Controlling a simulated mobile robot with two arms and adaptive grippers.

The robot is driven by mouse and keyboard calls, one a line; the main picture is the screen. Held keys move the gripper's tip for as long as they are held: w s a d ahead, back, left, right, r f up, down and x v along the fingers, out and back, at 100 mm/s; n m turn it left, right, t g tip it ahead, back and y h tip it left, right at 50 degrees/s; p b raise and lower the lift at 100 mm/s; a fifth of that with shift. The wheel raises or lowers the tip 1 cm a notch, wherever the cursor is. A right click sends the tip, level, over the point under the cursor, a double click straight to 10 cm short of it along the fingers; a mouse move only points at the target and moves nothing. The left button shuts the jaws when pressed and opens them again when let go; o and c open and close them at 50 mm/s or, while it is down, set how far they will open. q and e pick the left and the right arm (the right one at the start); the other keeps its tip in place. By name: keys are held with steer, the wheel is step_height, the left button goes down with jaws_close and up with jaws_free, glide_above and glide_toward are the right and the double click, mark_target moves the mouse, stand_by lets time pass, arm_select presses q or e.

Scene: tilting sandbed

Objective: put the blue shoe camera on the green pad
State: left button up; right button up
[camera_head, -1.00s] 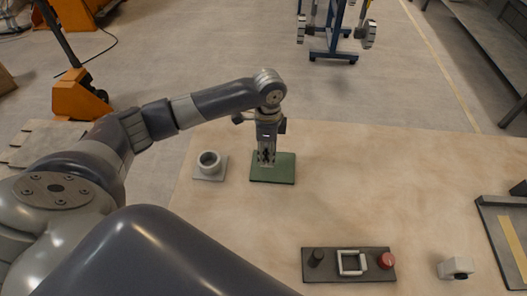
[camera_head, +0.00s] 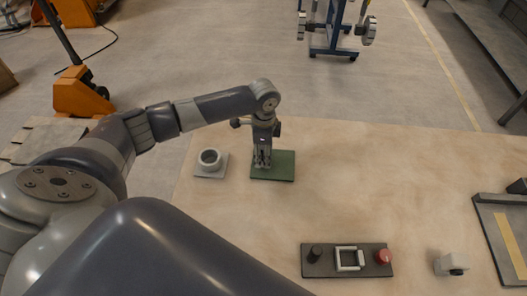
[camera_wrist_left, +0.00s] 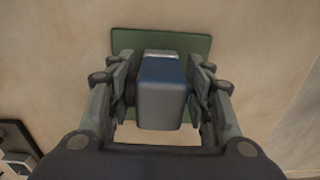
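The blue shoe camera (camera_wrist_left: 161,94) is between the fingers of my left gripper (camera_wrist_left: 161,88) in the left wrist view, and both fingers appear to press its sides. The green pad (camera_wrist_left: 190,45) shows behind it. In the head view, my left gripper (camera_head: 262,162) points down over the left part of the green pad (camera_head: 283,168). The blue shoe camera is hardly visible there, hidden by the fingers. I cannot tell whether it touches the pad. My right gripper is not in view.
A grey ring-shaped holder (camera_head: 210,160) stands just left of the pad. A dark panel (camera_head: 330,269) with a black knob, square frame and red button lies at the front. A small white device (camera_head: 449,263) and a dark tray (camera_head: 483,218) are at right. The middle table is clear.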

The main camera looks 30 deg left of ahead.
arm_select(q)
steer(key=shift+r, duration=0.15)
step_height(320, 180, up, 12)
steer(key=shift+r+b, duration=0.1)
steer(key=shift+b, duration=0.6)
stand_by(0.4)
